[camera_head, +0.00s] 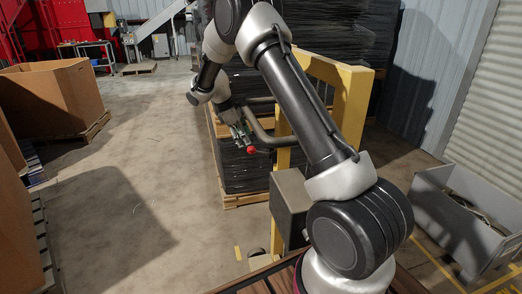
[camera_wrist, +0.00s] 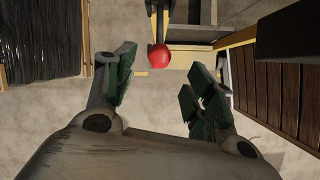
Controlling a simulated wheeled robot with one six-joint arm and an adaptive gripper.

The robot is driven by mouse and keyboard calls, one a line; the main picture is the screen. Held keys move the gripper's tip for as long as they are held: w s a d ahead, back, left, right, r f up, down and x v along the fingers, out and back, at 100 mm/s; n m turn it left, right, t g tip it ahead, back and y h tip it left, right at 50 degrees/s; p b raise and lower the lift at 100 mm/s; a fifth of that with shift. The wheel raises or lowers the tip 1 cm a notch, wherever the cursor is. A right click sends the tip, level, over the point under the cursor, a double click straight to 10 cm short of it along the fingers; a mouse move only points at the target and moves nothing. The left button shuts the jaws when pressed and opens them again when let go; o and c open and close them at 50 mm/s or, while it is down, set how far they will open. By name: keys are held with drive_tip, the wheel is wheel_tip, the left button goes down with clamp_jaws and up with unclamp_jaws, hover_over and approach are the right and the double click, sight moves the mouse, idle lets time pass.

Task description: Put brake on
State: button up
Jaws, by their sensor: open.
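A red ball knob (camera_head: 251,150) sits near the grey bent handle (camera_head: 262,134) of a yellow-framed cart (camera_head: 336,76). In the wrist view the red knob (camera_wrist: 159,57) is at the end of a dark lever (camera_wrist: 159,20). My gripper (camera_head: 243,136) is open and empty, close to the knob in the head view. In the wrist view my gripper (camera_wrist: 161,80) has its green-padded fingers wide apart, with the knob between and beyond them. I cannot tell the exact gap. My arm hides part of the cart in the head view.
A black-wrapped pallet load (camera_head: 245,172) stands behind the handle. A grey metal bin (camera_head: 462,222) is at the right, cardboard boxes (camera_head: 55,98) on pallets at the left. The concrete floor (camera_head: 150,165) at centre left is clear. Brown slatted boards (camera_wrist: 262,88) lie right of my fingers.

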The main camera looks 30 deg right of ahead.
sight(252, 150)
drive_tip(key=x, duration=0.8)
drive_tip(key=shift+d, duration=0.15)
drive_tip(key=shift+c, duration=0.2)
clamp_jaws()
